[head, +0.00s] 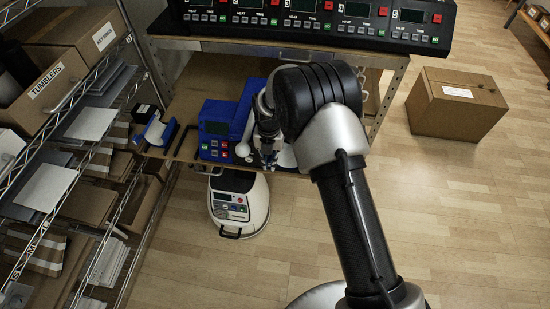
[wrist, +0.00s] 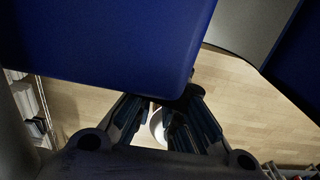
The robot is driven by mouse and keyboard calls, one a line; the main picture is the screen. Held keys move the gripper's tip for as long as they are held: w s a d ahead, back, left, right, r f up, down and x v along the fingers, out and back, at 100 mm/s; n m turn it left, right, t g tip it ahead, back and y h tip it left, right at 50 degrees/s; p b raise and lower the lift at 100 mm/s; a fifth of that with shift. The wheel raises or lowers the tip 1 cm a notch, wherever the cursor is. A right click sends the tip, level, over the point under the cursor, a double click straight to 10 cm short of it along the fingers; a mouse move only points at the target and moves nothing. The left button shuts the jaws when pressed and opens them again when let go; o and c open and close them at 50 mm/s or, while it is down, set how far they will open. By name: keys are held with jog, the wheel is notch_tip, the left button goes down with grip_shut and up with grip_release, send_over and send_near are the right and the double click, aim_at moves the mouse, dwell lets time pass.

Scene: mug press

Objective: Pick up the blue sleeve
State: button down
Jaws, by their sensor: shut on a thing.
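A blue curved piece (head: 156,131), which looks like the blue sleeve, lies at the left end of the bench, well left of my gripper. The blue press (head: 216,128), with a small screen and buttons, stands on the bench. My gripper (head: 267,155) is low at the press's right side, partly hidden by my own wrist. In the wrist view, my gripper (wrist: 165,108) has its fingers close together below a large blue surface (wrist: 110,45). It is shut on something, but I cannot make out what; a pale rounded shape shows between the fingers.
A black control panel (head: 320,22) runs along the back shelf. A wire rack with boxes, one marked TUMBLERS (head: 45,88), stands at the left. A white machine (head: 238,203) is on the floor below the bench. A cardboard box (head: 455,104) stands on open floor at the right.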

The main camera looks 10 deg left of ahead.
notch_tip(320, 180, up, 20)
jog(key=p, duration=0.5)
jog(key=c, duration=2.3)
grip_release()
grip_shut()
